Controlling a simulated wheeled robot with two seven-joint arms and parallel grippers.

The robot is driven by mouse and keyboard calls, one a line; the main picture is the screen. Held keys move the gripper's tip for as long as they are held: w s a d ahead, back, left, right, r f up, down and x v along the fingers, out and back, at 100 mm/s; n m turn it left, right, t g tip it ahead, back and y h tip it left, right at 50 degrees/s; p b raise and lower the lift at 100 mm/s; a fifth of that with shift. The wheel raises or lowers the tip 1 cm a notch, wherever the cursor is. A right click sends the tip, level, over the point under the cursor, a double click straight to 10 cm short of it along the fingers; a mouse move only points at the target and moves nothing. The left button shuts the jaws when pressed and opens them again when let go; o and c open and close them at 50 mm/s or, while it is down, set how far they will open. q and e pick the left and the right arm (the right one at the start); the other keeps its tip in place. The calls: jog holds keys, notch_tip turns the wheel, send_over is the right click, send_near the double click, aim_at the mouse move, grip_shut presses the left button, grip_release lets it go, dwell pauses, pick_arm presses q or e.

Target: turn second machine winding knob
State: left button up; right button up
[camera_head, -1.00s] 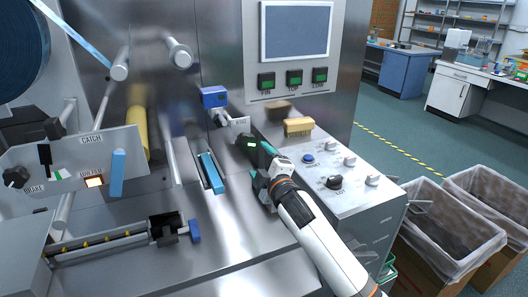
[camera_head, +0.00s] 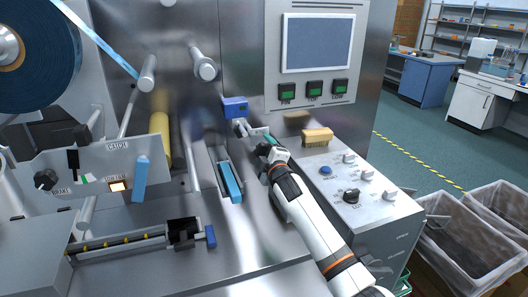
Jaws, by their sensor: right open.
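My right gripper (camera_head: 262,139) reaches up over the machine's steel deck, just below and to the right of a blue block (camera_head: 235,106) with a short pale metal part under it. The gripper is open. Its fingers and wrist hide what lies directly behind them, including the small dark unit with a green display, so I cannot tell whether they touch it. Several knobs show: a black knob (camera_head: 45,180) by the brake label on the left plate, and a black knob (camera_head: 351,196) and silver knobs (camera_head: 367,175) on the right panel. No label clearly marks the winding knob. My left gripper is out of view.
A tan brush-like block (camera_head: 317,136) and a blue button (camera_head: 325,170) are on the right panel. A screen (camera_head: 318,43) stands above. A slot with a blue strip (camera_head: 231,183) lies left of my arm. Lined bins (camera_head: 455,235) stand at the right.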

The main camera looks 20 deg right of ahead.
jog(key=c, duration=1)
jog(key=shift+o, duration=0.2)
jog(key=shift+m, duration=0.4)
jog(key=m, duration=0.7)
jog(key=shift+m, duration=0.3)
jog(key=m+p, duration=0.1)
jog(key=m, duration=0.9)
jog(key=shift+p, duration=0.35)
jog(key=shift+m, duration=1.7)
